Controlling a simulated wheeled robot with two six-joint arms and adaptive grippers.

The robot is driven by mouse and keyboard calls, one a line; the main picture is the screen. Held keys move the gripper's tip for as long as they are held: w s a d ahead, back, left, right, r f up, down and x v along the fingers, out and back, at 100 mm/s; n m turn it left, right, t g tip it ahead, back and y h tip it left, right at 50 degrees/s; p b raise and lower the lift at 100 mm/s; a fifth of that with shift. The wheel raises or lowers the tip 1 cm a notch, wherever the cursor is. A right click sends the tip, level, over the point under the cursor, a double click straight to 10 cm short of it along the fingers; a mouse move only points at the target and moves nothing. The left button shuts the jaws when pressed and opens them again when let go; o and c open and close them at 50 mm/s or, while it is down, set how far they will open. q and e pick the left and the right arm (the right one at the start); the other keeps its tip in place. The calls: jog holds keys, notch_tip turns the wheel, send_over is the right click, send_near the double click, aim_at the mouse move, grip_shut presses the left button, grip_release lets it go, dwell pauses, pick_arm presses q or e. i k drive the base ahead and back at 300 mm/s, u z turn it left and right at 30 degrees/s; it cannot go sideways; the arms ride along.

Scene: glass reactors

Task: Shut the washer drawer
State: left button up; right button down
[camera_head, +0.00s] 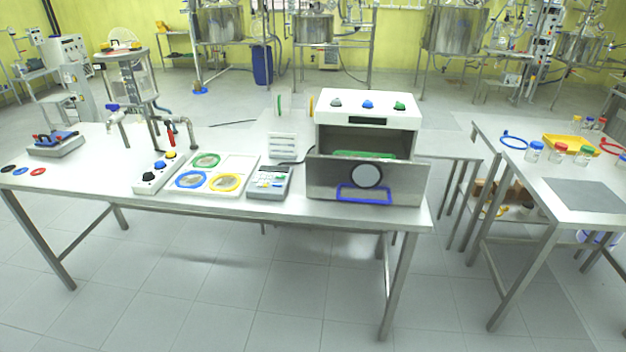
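The washer (335,112) is a white box with a grey, a blue and a green knob on top and a small dark display. It stands near the right end of the long steel table. Its drawer (325,178) is pulled out toward me, with a dark opening above the metal front. The front bears a round window (366,176) and a blue handle (363,188). Something green (362,154) shows inside behind the front; most of it is hidden. Neither of my grippers is in view.
Left of the washer on the long table (105,178) are a grey device (270,181), a white tray with coloured rings (237,164), a button box (160,172) and taps. A second table (550,196) with jars stands right. Floor in front is clear.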

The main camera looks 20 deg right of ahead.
aim_at(400, 181)
jog(key=u, duration=0.05)
jog(key=i, duration=1.05)
jog(key=z, duration=0.4)
